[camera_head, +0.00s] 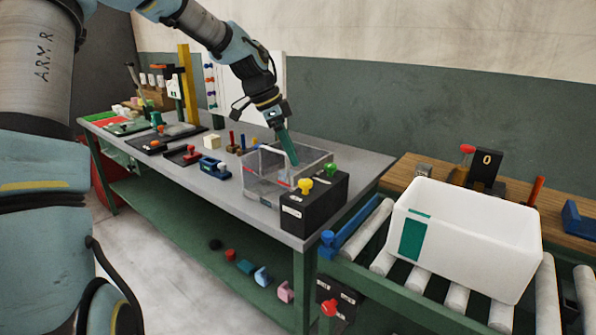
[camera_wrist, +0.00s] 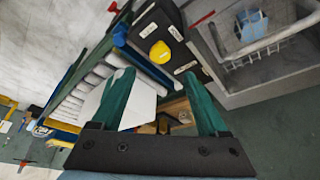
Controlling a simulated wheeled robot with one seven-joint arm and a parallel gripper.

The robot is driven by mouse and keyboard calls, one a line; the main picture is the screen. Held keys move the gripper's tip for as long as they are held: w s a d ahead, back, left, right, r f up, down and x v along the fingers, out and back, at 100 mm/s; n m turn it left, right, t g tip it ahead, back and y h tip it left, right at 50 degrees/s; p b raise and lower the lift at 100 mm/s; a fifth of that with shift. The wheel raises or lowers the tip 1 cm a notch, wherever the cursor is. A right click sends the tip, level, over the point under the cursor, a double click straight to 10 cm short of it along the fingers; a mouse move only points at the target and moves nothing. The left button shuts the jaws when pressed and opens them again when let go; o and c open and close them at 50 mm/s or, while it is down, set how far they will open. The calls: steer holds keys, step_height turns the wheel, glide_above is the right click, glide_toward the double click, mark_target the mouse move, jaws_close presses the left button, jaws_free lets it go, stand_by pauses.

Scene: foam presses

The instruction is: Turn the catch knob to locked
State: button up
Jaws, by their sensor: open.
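A yellow knob (camera_head: 305,185) sits on a black box (camera_head: 314,209) at the right end of the grey table. A green knob (camera_head: 330,169) is on the same box, farther back. Which one is the catch knob I cannot tell. In the wrist view the yellow knob (camera_wrist: 159,52) shows beyond the fingertips, with small white labels around it. Its pointing direction is unclear. My gripper (camera_head: 292,163) is open and empty, its teal fingers pointing down over the clear box, left of the knobs. The open fingers (camera_wrist: 158,78) also show in the wrist view.
A clear box (camera_head: 270,190) with a handle stands beside the black box. A white bin (camera_head: 465,235) rests on the roller conveyor at right, by a blue bar (camera_head: 362,229) with a blue knob. Several small fixtures line the table to the left.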

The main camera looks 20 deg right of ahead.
steer(key=shift+v, duration=1.15)
steer(key=s+a+f+n+t+y, duration=0.1)
steer(key=s+a+f+n, duration=0.2)
steer(key=a+n, duration=0.3)
steer(key=s+a+f+n+t+y, duration=0.1)
steer(key=s+a+n, duration=0.4)
steer(key=a, duration=1)
steer(key=s+a+f+n+y, duration=0.2)
steer(key=s+a+f+n, duration=0.2)
steer(key=a+n, duration=0.5)
steer(key=shift+s+a+f+t, duration=0.3)
steer(key=shift+a+f+t, duration=0.1)
steer(key=shift+a, duration=0.7)
